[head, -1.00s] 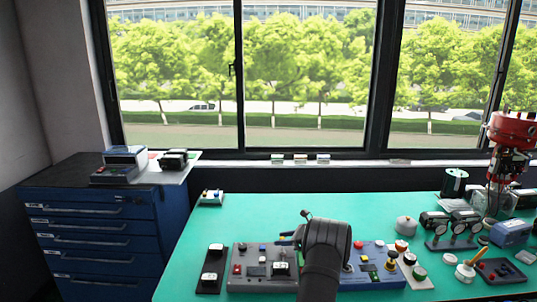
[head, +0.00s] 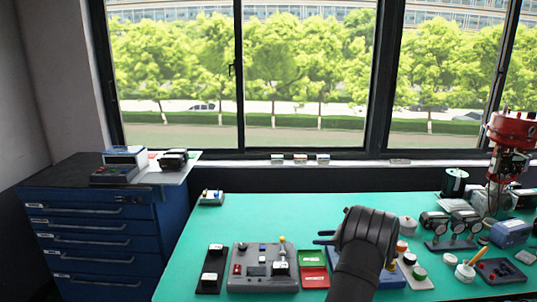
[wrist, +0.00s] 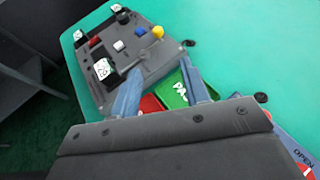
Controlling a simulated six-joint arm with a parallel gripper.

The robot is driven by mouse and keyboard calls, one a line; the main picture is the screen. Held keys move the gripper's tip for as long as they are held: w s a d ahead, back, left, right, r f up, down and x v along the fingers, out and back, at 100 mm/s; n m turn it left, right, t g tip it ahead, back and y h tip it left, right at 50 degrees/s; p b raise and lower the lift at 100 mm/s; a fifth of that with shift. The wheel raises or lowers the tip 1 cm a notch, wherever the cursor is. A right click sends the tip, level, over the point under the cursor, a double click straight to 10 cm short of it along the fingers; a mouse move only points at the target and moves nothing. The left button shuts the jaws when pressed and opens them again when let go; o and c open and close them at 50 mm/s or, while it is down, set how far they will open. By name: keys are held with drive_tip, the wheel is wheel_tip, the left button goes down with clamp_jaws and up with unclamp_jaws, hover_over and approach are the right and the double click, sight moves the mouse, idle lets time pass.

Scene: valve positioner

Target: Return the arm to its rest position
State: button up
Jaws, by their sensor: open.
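My gripper (head: 322,238) is open over the green bench (head: 270,212), right of the grey control box (head: 240,284). The forearm extends from the bottom edge of the head view. In the wrist view both blue-grey fingers of my gripper (wrist: 163,90) are spread and nothing shows held between them. The grey box also shows in the wrist view (wrist: 150,68), tilted, with a yellow knob (wrist: 158,32) and a white labelled block. My arm hides much of the blue-grey panel behind it.
Green (head: 312,258) and red (head: 314,279) pieces lie right of the grey box. Gauges (head: 463,222), a joystick and a red-topped device (head: 510,128) crowd the right side. A blue drawer cabinet (head: 90,240) stands left. The bench's rear middle is clear.

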drive_tip(key=shift+w+a+r+n+g+y, duration=0.2)
drive_tip(key=shift+a+r+n+g+y, duration=0.25)
drive_tip(key=shift+r+n+g, duration=0.3)
drive_tip(key=shift+w+a+r+n+g+y, duration=0.15)
drive_tip(key=shift+a+r+n+g+y, duration=0.25)
drive_tip(key=shift+r+n+g, duration=0.35)
